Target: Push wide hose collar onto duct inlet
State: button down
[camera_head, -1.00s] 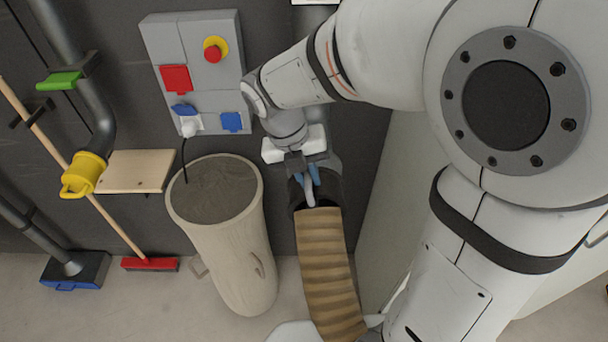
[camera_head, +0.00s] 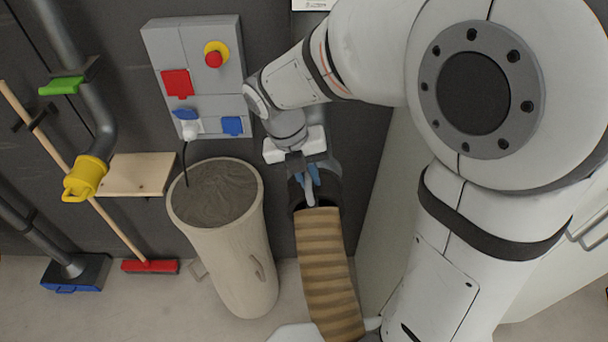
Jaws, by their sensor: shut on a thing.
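The wide hose collar (camera_head: 331,193) is a dark ring at the upper end of a tan ribbed hose (camera_head: 329,262), right of centre. My gripper (camera_head: 311,178), with blue finger pads, is shut on the collar's grey handle, at the collar's upper left. A grey rounded piece shows just above the collar, mostly behind my gripper; I cannot tell whether it is the duct inlet or how far the collar sits on it. The hose hangs down from the collar toward the floor, near my arm.
A tall beige bin (camera_head: 237,240) filled with grey material stands close left of the hose. A grey switch panel (camera_head: 198,75) is on the wall above it. Left are a pipe with a yellow cap (camera_head: 85,178), a wooden shelf (camera_head: 139,174) and a red broom (camera_head: 150,266). A pale cabinet stands right.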

jog(key=shift+w, duration=0.35)
jog(key=shift+w+d+r+t, duration=0.2)
jog(key=shift+w+t, duration=0.1)
jog(key=shift+w, duration=0.1)
dwell(0.4)
jog(key=shift+w+d+r+t+b, duration=0.2)
jog(key=shift+w+t+b, duration=0.25)
jog(key=shift+t+b, duration=0.3)
dwell(0.4)
jog(key=shift+w+r+n+t+b, duration=0.15)
jog(key=shift+w+t+b, duration=0.1)
jog(key=shift+t+b, duration=0.6)
jog(key=shift+w+n+t+b, duration=0.2)
jog(key=shift+t+b, duration=0.3)
jog(key=shift+b, duration=0.5)
jog(key=shift+w+d+n+t+b, duration=0.2)
jog(key=shift+t+b, duration=0.75)
jog(key=shift+b, duration=0.95)
jog(key=shift+w+n+t+b, duration=0.1)
jog(key=shift+w+t+b, duration=0.15)
jog(key=shift+t+b, duration=1.2)
dwell(0.5)
